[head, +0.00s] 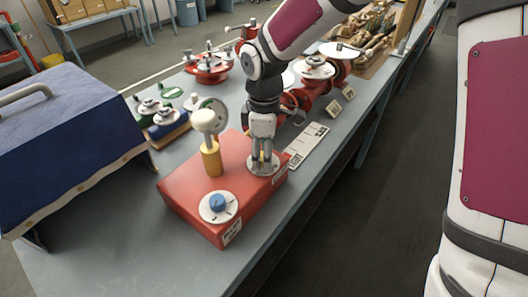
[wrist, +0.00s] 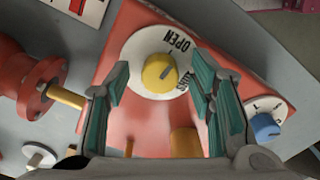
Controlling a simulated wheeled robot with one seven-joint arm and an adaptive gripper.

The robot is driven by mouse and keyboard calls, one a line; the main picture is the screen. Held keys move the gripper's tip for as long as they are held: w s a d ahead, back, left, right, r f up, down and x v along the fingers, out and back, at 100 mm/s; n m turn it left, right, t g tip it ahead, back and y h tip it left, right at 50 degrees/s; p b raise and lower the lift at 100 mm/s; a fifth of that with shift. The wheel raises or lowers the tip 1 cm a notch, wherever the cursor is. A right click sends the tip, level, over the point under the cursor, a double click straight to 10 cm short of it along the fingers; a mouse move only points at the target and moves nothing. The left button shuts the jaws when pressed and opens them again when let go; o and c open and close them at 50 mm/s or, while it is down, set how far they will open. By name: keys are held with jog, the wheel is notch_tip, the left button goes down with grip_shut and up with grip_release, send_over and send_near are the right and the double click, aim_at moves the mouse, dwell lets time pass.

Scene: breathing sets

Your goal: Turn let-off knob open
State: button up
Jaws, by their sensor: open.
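The let-off knob is a round yellow knob (wrist: 159,73) with a dark pointer line, in the wrist view. It sits on a white dial plate (wrist: 138,48) printed OPEN at the upper right, with a second word lower right, partly hidden by a finger. In the head view my gripper (head: 263,160) points down over the dial plate (head: 251,167); the knob is mostly hidden there.
The dial is on a red box (head: 190,185) on a grey-blue bench (head: 100,225). A blue knob (head: 217,202) is at the box's near end. Red pipework (head: 325,80) lies behind.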

notch_tip(320, 180, up, 12)
dwell(0.5)
jog(key=s+d+r+m+t, duration=0.2)
jog(key=s+d+r+m, duration=0.2)
jog(key=s+d+m, duration=0.4)
jog(key=s+d+r+m+t, duration=0.3)
jog(key=s+d+r+m, duration=0.1)
jog(key=s+d+m, duration=0.4)
jog(key=s+d, duration=0.2)
jog(key=s, duration=0.2)
jog(key=shift+s+t, duration=0.15)
jog(key=shift+t, duration=0.15)
